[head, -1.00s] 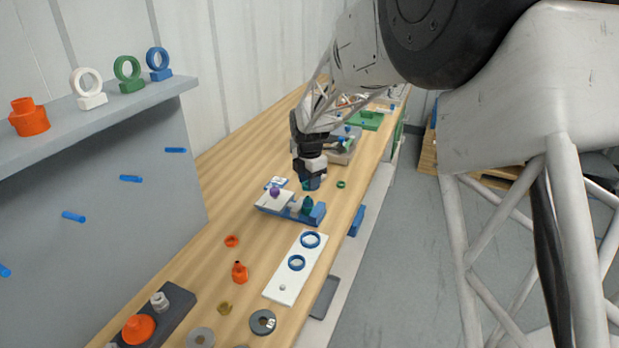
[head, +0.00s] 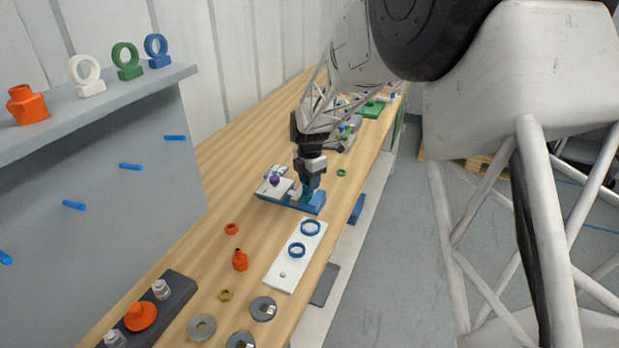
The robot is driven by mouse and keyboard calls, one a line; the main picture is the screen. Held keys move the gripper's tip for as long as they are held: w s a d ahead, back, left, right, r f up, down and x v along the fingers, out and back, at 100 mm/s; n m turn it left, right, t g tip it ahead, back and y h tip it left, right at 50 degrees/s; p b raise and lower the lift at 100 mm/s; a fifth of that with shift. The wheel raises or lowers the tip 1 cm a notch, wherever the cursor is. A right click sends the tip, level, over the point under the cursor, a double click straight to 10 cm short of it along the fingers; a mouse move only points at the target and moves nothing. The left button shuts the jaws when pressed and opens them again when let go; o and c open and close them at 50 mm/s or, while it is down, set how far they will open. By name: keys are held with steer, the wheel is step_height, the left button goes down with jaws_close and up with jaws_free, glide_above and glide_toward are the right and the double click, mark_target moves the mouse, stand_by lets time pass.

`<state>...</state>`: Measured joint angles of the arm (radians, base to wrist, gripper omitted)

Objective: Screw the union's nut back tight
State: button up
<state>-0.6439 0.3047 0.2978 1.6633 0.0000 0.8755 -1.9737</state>
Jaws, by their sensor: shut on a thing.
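My gripper (head: 309,186) points down over the right end of a blue fixture (head: 318,205). It is shut on a small dark blue nut (head: 309,188), mostly hidden by the fingers. Just below it, a dark green union part (head: 304,198) stands in the fixture. The nut is at the top of the green part; I cannot tell whether its thread is engaged.
A white plate (head: 283,272) with blue rings lies in front, beside orange fittings (head: 240,260) and grey discs (head: 202,327). A small green ring (head: 341,173) lies behind right. A grey shelf panel (head: 130,180) with blue pegs stands left.

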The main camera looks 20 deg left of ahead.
stand_by(0.3)
steer(key=o, duration=1)
steer(key=shift+c, duration=0.2)
steer(key=shift+r, duration=0.1)
steer(key=shift+r, duration=3.75)
